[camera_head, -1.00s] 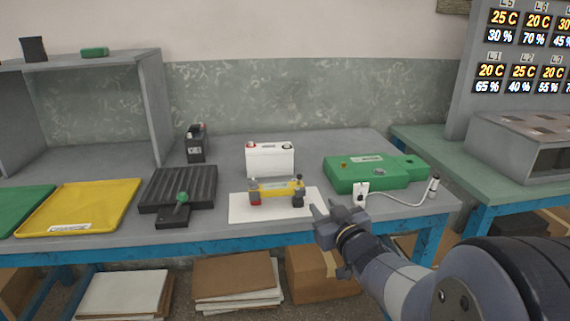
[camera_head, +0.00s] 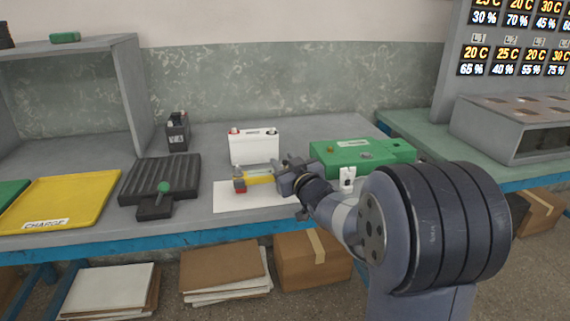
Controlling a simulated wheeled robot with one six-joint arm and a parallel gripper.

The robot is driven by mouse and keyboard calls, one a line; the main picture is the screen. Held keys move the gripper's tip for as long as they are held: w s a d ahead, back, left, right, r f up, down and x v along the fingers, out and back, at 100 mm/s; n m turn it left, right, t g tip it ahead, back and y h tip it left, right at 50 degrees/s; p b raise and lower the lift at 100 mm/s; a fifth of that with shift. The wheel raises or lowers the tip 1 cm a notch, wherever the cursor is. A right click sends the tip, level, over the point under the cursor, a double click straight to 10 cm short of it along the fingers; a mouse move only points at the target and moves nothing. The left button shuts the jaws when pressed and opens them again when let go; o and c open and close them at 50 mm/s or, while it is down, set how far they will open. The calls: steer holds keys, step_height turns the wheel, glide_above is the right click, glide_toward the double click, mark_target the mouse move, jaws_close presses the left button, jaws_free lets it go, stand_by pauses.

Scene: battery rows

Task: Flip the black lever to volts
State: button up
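I cannot make out a black lever for certain. My gripper (camera_head: 284,174) is at the tool's right end and hides that end. Whether it touches the tool, and whether its fingers are open, I cannot tell. A small white box (camera_head: 347,178) with a dark part on top stands to the right of my gripper, partly behind my arm.
A white battery (camera_head: 254,148) stands behind the tool, a green case (camera_head: 360,158) to its right, and a dark battery (camera_head: 177,132) to its left. A yellow tray (camera_head: 70,203) lies at the left. My arm covers the bench's front right.

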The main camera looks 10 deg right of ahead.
steer(key=shift+c, duration=0.4)
jaws_close()
steer(key=shift+f+t+b, duration=0.3)
steer(key=shift+b, duration=1.55)
steer(key=shift+s+t+b, duration=0.1)
steer(key=shift+t+b, duration=0.3)
steer(key=shift+b, duration=0.6)
steer(key=shift+s+r+b, duration=0.1)
steer(key=shift+r+b, duration=0.05)
steer(key=shift+b, duration=0.2)
steer(key=shift+o, duration=0.4)
jaws_free()
